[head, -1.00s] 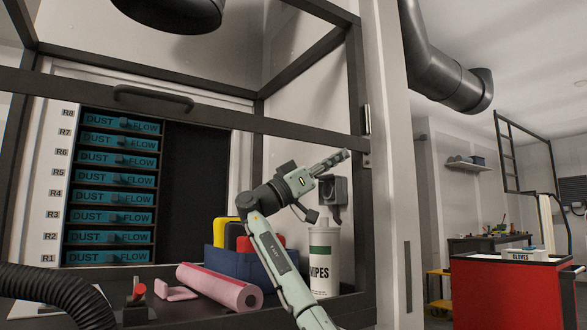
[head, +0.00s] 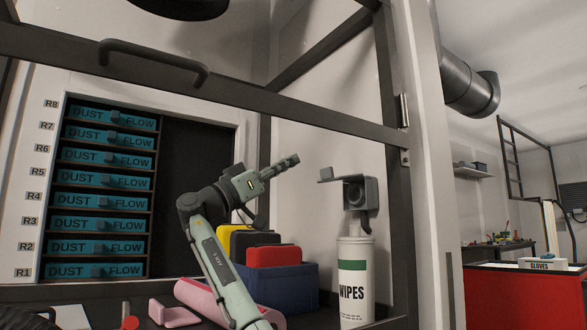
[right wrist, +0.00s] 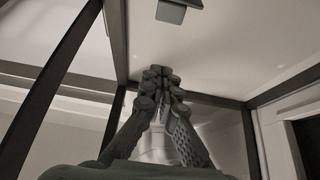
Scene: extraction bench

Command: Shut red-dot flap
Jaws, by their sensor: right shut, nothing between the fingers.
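A grey wall box (head: 357,193) with a dark round opening is on the hood's side wall, above the wipes canister. Its flap (head: 331,174) stands open, sticking out to the left from the box's top. I cannot make out a red dot on it. My right gripper (head: 290,161) is shut and empty, left of the flap and apart from it in the head view, with its fingers pointing up and right. In the right wrist view the shut fingertips (right wrist: 161,80) show below a grey plate (right wrist: 171,11), likely the flap. My left gripper is not in view.
A dark frame bar (head: 240,95) with a handle crosses in front, and a frame post (head: 400,200) stands right of the box. Labelled drawers (head: 105,201) are at left.

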